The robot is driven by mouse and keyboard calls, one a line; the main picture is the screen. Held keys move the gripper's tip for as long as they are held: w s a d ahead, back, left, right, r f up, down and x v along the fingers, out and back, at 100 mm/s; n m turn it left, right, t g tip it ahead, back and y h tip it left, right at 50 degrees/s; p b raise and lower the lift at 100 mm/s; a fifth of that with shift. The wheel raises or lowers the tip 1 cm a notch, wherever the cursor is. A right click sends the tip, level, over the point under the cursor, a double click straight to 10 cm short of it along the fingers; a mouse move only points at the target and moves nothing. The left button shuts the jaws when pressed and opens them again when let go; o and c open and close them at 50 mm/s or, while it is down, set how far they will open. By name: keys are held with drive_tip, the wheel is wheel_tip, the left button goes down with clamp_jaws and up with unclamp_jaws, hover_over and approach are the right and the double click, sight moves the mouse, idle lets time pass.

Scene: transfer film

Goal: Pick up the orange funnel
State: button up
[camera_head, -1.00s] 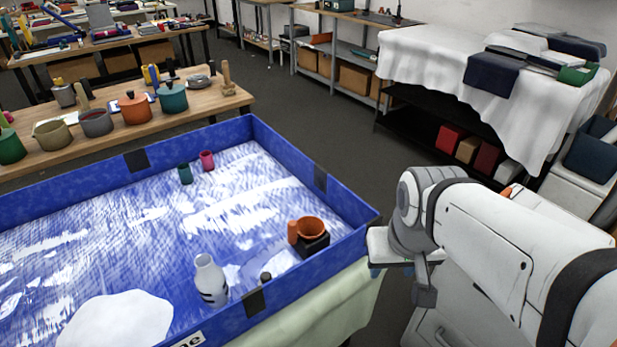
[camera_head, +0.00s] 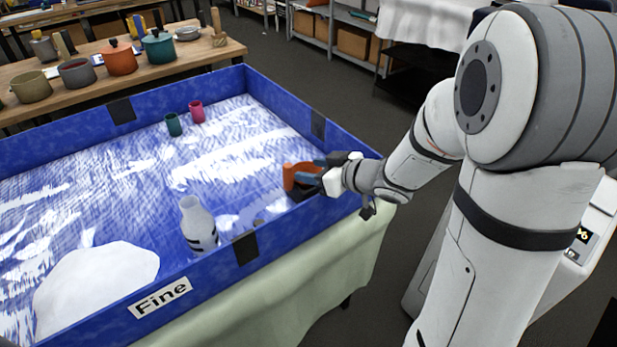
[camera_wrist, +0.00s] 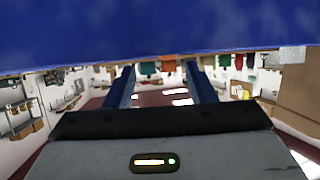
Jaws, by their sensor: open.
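The orange funnel (camera_head: 296,173) is in the right corner of the blue-walled tray (camera_head: 283,88) in the head view. My gripper (camera_head: 314,169) is right beside it, reaching in over the tray's right wall, and partly hides it. I cannot tell whether the funnel is between the fingers or touching them. In the wrist view my gripper (camera_wrist: 160,85) shows two blue fingers, wide apart with nothing visible between them. The funnel does not show in that view.
A white bottle (camera_head: 198,224) stands near the tray's front wall. A white sheet (camera_head: 95,283) lies front left. The tray's middle is clear. Pots stand on a wooden table (camera_head: 205,50) behind.

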sight(287, 164)
drive_tip(key=shift+g, duration=0.3)
drive_tip(key=x, duration=0.2)
drive_tip(key=b+x, duration=0.1)
drive_tip(key=x, duration=0.5)
drive_tip(key=shift+s+a+r, duration=0.15)
drive_tip(key=shift+a+r, duration=0.1)
drive_tip(key=shift+a, duration=0.2)
drive_tip(key=shift+y, duration=0.3)
drive_tip(key=shift+c, duration=0.5)
clamp_jaws()
